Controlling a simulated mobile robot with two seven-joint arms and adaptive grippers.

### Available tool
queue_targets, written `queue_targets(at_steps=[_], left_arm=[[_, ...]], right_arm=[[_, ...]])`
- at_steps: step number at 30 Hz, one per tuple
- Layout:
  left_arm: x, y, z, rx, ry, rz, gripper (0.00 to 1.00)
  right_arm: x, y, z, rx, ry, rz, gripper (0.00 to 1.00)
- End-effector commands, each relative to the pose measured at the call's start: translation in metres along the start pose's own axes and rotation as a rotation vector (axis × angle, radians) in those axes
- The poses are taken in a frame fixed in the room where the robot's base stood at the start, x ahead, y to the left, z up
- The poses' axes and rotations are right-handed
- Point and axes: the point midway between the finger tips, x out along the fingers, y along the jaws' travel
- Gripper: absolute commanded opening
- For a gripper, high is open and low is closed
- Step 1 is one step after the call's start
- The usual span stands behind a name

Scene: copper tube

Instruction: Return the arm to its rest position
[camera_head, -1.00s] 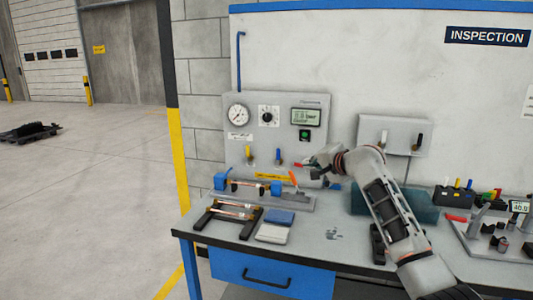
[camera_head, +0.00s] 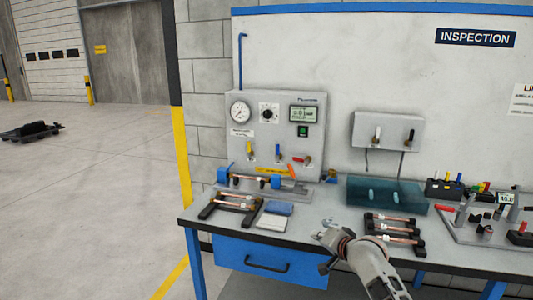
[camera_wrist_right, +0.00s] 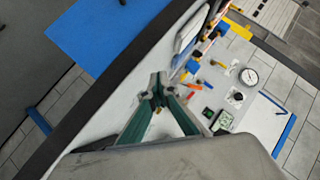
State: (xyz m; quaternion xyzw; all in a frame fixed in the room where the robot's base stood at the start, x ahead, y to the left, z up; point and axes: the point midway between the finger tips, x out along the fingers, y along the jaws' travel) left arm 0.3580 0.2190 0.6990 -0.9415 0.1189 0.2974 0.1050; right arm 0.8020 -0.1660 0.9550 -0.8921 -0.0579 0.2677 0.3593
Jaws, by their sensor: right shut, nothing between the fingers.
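My right gripper (camera_head: 326,240) is shut and empty at the bench's front edge, with its arm coming in from the bottom right. In the right wrist view its fingertips (camera_wrist_right: 158,92) are together, with nothing seen between them. My left gripper is in neither view. A copper tube lies in the blue-ended fixture (camera_head: 276,182) in front of the grey test panel (camera_head: 270,105). More copper tubes lie on a black rack at the left (camera_head: 207,211) and on another black rack (camera_head: 418,247) right of my gripper.
A blue and white pad pair (camera_head: 272,222) lies left of the gripper. A teal translucent bin (camera_head: 390,194) stands behind the right rack. A grey fixture plate (camera_head: 462,236) with small parts is at the far right.

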Motion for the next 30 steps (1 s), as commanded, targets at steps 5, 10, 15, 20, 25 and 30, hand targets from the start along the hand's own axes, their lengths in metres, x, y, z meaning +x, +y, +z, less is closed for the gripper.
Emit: queue_targets(at_steps=[5,10,15,20,25,30], left_arm=[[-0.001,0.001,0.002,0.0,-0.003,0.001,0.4],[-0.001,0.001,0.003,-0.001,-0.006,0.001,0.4],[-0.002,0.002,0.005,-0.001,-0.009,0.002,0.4],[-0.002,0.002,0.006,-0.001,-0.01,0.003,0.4],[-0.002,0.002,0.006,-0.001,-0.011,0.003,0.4],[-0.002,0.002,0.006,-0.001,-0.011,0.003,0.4]], right_arm=[[-0.024,0.082,0.088,-0.156,-0.01,0.057,0.0],[-0.064,0.143,0.161,-0.32,-0.023,0.101,0.0],[-0.118,0.192,0.229,-0.489,-0.047,0.138,0.0],[-0.179,0.225,0.286,-0.653,-0.079,0.163,0.0],[-0.24,0.244,0.329,-0.81,-0.112,0.174,0.0],[-0.276,0.251,0.35,-0.903,-0.132,0.176,0.0]])
